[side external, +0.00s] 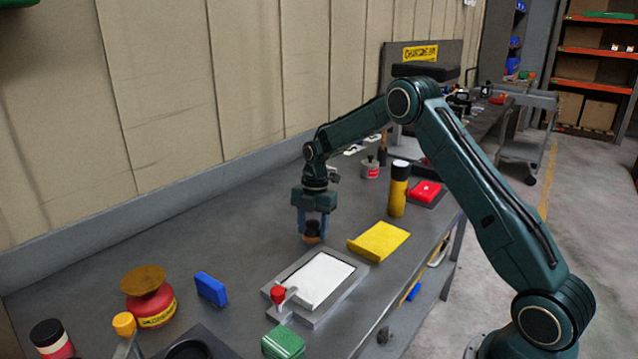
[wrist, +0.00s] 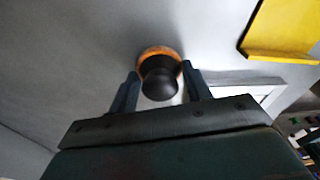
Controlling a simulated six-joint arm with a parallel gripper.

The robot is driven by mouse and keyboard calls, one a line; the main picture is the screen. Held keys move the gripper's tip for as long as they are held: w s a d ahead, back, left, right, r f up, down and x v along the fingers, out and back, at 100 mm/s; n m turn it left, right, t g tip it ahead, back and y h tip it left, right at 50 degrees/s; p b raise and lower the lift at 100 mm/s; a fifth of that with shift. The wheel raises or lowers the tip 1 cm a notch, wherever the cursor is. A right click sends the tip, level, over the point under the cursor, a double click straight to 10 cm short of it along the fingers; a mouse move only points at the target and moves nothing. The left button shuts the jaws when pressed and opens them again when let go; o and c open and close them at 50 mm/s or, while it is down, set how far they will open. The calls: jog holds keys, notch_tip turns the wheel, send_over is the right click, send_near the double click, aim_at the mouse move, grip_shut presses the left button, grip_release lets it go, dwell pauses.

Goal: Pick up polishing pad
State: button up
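The polishing pad appears to be the round orange disc with a black knob (side external: 312,238), lying on the grey bench below my gripper. In the wrist view the pad (wrist: 160,80) shows its black knob between the two fingers, with the orange rim behind it. My gripper (side external: 312,229) points straight down, with its blue-grey fingers on either side of the knob. In the wrist view the gripper (wrist: 160,72) looks open, with a narrow gap between each finger and the knob. The pad appears to rest on the bench.
A yellow folded sheet (side external: 379,241) lies to the right, near a black-and-yellow canister (side external: 398,190). A framed white plate (side external: 326,279) with a red-knobbed clamp (side external: 279,295) is in front. A blue block (side external: 211,289) and red tin (side external: 150,303) stand left.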

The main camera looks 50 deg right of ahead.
aim_at(312, 222)
jog(key=shift+r, duration=0.1)
jog(key=shift+c, duration=0.3)
jog(key=shift+r, duration=4.95)
jog(key=shift+a, duration=0.15)
jog(key=s+a+f+m, duration=0.1)
jog(key=a+m, duration=0.2)
jog(key=m, duration=0.1)
jog(key=s+a+f+m, duration=0.1)
jog(key=a+f+m, duration=0.1)
jog(key=a+m, duration=0.1)
jog(key=s+a+f+m+t, duration=0.1)
jog(key=s+a+m, duration=0.1)
jog(key=m, duration=0.4)
jog(key=shift+a+f+h, duration=0.2)
jog(key=shift+a+h, duration=0.2)
jog(key=shift+a, duration=0.3)
jog(key=s+a+m, duration=0.1)
jog(key=m, duration=0.1)
jog(key=s+a+f+m, duration=0.1)
jog(key=m, duration=0.1)
jog(key=shift+s+a+f+m+t+h, duration=0.15)
jog(key=shift+s+a+f+m, duration=0.15)
jog(key=shift+s+m, duration=0.4)
jog(key=shift+s+a+f+m+t+h, duration=0.2)
jog(key=shift+s+a+m, duration=0.2)
jog(key=shift+m, duration=0.5)
jog(key=shift+w, duration=0.15)
